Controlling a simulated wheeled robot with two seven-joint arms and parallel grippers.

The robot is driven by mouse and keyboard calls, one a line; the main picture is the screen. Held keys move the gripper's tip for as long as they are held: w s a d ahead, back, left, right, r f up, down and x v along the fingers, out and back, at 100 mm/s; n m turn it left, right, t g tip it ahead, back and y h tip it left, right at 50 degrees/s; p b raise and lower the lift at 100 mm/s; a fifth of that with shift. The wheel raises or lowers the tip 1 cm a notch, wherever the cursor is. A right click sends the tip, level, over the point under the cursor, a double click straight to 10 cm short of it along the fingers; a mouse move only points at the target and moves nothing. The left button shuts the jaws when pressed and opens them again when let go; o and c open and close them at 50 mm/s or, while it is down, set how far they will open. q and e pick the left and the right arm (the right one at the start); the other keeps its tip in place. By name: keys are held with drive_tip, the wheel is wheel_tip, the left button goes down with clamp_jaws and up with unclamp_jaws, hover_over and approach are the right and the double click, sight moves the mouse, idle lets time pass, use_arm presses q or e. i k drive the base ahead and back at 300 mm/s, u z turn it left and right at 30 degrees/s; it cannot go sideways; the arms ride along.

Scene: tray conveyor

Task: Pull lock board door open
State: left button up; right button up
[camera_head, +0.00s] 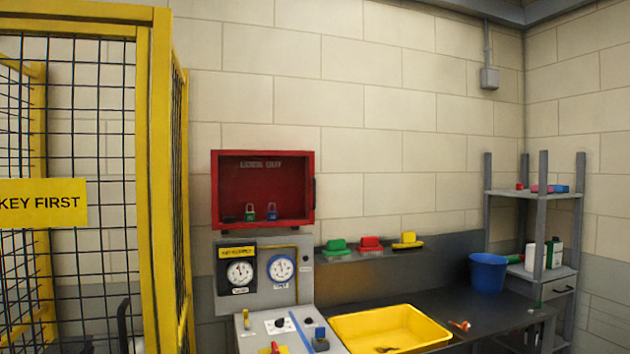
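The red lock board (263,154) is mounted on the block wall left of centre, marked "LOCK OUT" inside at the top. Its front looks like a red frame around a clear pane, lying flat against the box, so the door appears shut. A small dark handle (314,190) shows at its right edge. Behind the front, a green padlock (250,213) and a bluish padlock (272,211) are at the bottom, with a dark item at their left. Neither of my grippers is in view.
A yellow mesh cage (162,180) stands at the left. Below the board is a grey gauge panel (262,297). A yellow tray (391,312) and blue bucket (488,272) sit on the dark bench (500,313). A grey shelf (541,220) stands at the right.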

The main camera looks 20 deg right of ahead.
sight(214, 152)
drive_tip(key=u, duration=0.1)
drive_tip(key=k, duration=0.35)
drive_tip(key=z, duration=1.25)
drive_tip(key=i, duration=1.2)
drive_tip(key=u, duration=0.55)
drive_tip(key=i, duration=1.1)
drive_tip(key=u, duration=1.1)
